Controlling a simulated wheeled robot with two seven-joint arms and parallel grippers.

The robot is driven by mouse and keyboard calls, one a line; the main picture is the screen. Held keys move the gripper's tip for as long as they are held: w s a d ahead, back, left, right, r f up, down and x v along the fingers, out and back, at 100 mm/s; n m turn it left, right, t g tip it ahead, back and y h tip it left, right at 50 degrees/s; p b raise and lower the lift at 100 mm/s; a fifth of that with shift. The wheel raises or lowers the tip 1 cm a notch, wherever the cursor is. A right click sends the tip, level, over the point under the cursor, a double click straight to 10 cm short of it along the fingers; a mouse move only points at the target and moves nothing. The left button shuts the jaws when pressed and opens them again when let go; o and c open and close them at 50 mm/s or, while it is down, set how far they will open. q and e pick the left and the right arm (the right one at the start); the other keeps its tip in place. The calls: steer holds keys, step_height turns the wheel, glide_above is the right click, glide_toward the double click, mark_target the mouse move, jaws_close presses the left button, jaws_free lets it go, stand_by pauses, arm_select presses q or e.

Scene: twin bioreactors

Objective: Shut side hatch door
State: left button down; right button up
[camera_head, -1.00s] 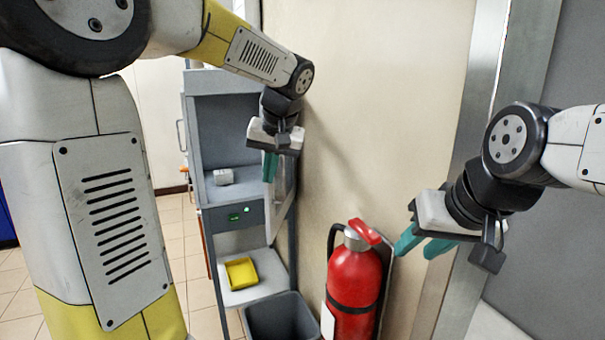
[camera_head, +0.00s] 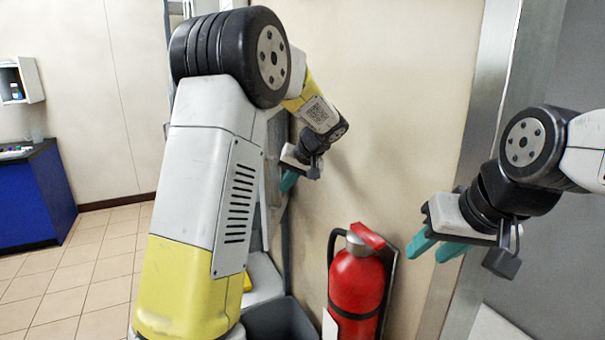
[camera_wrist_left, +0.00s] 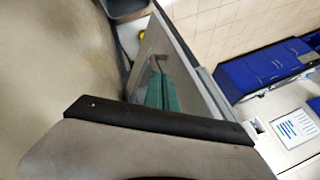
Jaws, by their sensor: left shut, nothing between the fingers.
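The side hatch door (camera_head: 272,195) is a pale grey panel on the grey cabinet beside the cream wall. In the head view my left arm hides most of it and of the cabinet opening, so how far it stands open is unclear. In the left wrist view the door (camera_wrist_left: 192,92) shows as a slanted grey panel with a small handle (camera_wrist_left: 158,62). My left gripper (camera_head: 288,181) is shut and empty at the door; its teal fingers (camera_wrist_left: 162,93) overlap the panel, contact unclear. My right gripper (camera_head: 436,247) is open and empty, right of the extinguisher.
A red fire extinguisher (camera_head: 356,282) hangs on the wall at lower centre. A grey bin (camera_head: 280,320) and a yellow tray (camera_head: 247,283), partly hidden, are below the cabinet. A blue counter (camera_head: 35,200) stands far left. Tiled floor (camera_head: 100,255) between is clear.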

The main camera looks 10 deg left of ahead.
mark_target(267, 192)
arm_select(q)
steer(key=shift+s+a+r, duration=0.1)
steer(key=shift+a+r, duration=0.1)
steer(key=shift+a, duration=1.7)
steer(key=shift+a, duration=0.1)
